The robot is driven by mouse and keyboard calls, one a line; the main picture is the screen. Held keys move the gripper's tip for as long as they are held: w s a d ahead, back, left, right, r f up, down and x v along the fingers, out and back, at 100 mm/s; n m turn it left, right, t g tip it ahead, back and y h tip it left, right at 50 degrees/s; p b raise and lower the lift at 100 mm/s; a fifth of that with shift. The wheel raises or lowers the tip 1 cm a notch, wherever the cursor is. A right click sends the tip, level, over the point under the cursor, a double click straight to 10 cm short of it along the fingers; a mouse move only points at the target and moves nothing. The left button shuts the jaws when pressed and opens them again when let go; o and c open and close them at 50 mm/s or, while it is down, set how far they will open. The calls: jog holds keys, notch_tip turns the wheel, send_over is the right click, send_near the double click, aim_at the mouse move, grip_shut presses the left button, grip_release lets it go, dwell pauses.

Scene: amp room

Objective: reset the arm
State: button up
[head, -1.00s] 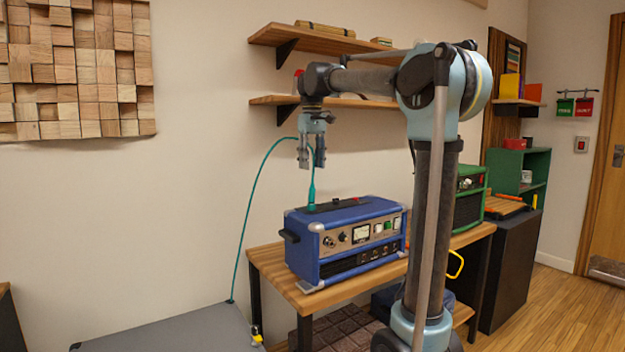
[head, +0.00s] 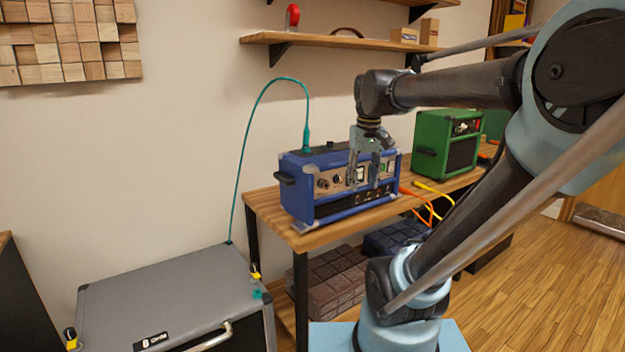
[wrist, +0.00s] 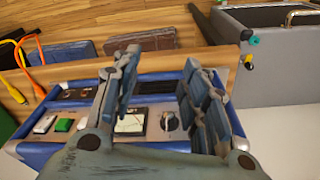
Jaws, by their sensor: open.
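My gripper (head: 369,172) is open and empty in the head view, pointing down in front of the blue amplifier (head: 300,203). Its fingers hide part of the amplifier's front panel. In the wrist view my gripper (wrist: 158,95) has its two fingers apart, with the amplifier's meter and a knob showing between and beyond them. I cannot tell whether the fingers touch the amplifier. A teal cable (head: 247,150) stands in the amplifier's top by its plug and arches left, down to the grey cabinet.
The blue amplifier sits on a wooden bench (head: 268,208), with a green amplifier (head: 433,143) to its right. Orange and yellow cables (head: 432,205) hang between them. A grey speaker cabinet (head: 170,290) stands front left. Wall shelves (head: 330,43) are above; brick-like blocks (head: 330,285) lie below the bench.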

jog(key=s+d+f+m, duration=0.1)
jog(key=s+d+f, duration=0.1)
jog(key=s+f, duration=0.4)
jog(key=s+d+f+m, duration=0.1)
jog(key=s+f, duration=0.5)
jog(key=f, duration=0.6)
jog(key=shift+s+d+m+t, duration=0.15)
jog(key=shift+d+m+t, duration=0.2)
jog(key=shift+d, duration=0.5)
jog(key=shift+f, duration=0.1)
jog(key=shift+w+f, duration=0.2)
jog(key=shift+w, duration=0.2)
